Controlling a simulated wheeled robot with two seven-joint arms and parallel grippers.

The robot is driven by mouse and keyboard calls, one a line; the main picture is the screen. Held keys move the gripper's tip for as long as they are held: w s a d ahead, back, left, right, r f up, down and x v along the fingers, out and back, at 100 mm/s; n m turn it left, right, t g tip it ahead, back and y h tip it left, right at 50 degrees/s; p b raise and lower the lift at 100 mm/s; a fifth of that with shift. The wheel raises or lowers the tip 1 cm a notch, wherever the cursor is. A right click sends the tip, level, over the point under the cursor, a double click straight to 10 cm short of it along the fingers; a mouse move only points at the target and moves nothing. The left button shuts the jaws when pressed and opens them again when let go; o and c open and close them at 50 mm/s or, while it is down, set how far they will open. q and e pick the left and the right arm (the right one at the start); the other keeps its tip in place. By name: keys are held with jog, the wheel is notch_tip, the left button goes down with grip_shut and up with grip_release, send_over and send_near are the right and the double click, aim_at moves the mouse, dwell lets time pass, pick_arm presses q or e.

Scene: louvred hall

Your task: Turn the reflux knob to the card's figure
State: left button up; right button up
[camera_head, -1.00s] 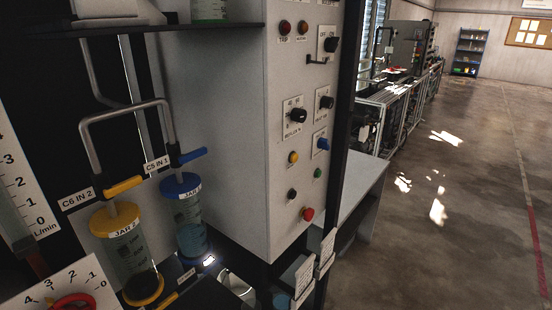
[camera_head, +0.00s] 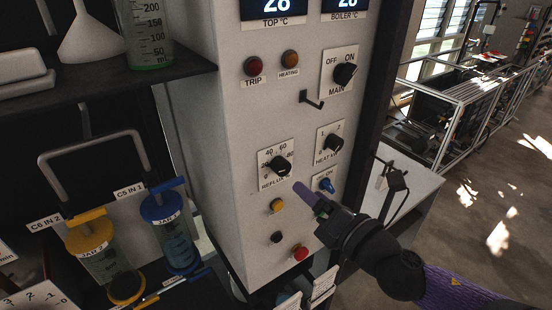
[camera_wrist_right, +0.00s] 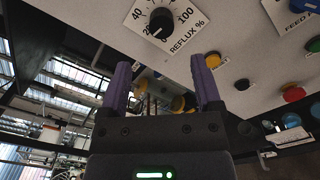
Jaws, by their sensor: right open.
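The reflux knob (camera_head: 281,166) is a round black knob on a white scale plate on the grey panel. It also shows at the top of the right wrist view (camera_wrist_right: 161,22), with the scale marked REFLUX %. Its white mark seems to lie toward the low figures, but I cannot read it exactly. My right gripper (camera_head: 312,196) is open and empty, with purple fingers, below and right of the knob and apart from it. In the wrist view the open fingers (camera_wrist_right: 161,70) are below the knob. No card with a readable figure shows. My left gripper is out of view.
The heat knob (camera_head: 334,142), blue button (camera_head: 326,185), yellow button (camera_head: 278,205) and red button (camera_head: 299,253) crowd the panel near my gripper. A black hook (camera_head: 312,101) juts out above. Jars (camera_head: 177,240) and a shelf (camera_head: 110,88) stand left.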

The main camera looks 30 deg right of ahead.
aim_at(285, 171)
jog(key=shift+w+a, duration=0.2)
jog(key=shift+w, duration=3.95)
grip_shut()
